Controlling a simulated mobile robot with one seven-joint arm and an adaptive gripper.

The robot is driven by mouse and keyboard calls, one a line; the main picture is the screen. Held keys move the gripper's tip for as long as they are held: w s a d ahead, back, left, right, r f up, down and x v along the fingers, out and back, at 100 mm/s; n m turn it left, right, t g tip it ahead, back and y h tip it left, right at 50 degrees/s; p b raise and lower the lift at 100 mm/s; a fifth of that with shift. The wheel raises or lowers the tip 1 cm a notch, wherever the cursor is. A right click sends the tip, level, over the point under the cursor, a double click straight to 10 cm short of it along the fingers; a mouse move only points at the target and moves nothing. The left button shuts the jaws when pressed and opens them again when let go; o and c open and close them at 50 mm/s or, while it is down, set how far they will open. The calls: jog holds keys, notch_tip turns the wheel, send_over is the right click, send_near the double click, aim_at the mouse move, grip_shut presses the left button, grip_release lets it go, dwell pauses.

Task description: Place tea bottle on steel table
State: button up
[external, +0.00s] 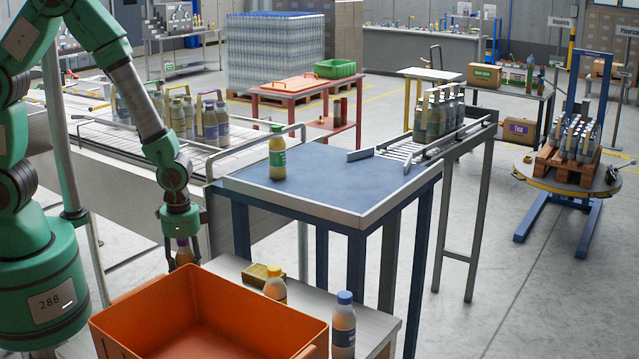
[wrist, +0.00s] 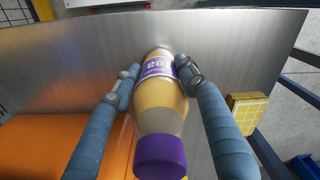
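The tea bottle, amber with a purple cap and a purple-and-white label (wrist: 160,115), is upright between my gripper's fingers (wrist: 160,75) in the wrist view. Both fingertips meet its sides at the label, so my gripper looks shut on it. In the external view my gripper (external: 181,240) points down behind the orange crate, with the purple-capped bottle partly hidden between its fingers. The steel table (external: 378,325) is the brushed metal top under the crate; it also fills much of the wrist view (wrist: 75,65). I cannot tell whether the bottle's base touches it.
The orange crate (external: 215,290) stands close to the bottle. A yellow sponge-like block (external: 263,273), a yellow-capped bottle (external: 275,284) and a blue-capped bottle (external: 343,325) are nearby. A blue-topped table (external: 325,185) behind carries a green-labelled bottle (external: 277,158). A conveyor (external: 100,135) is at left.

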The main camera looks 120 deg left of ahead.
jog(key=o, duration=0.4)
jog(key=shift+r, duration=0.1)
notch_tip(320, 180, up, 12)
jog(key=shift+r+p, duration=0.1)
jog(key=shift+p, duration=0.4)
dwell(0.7)
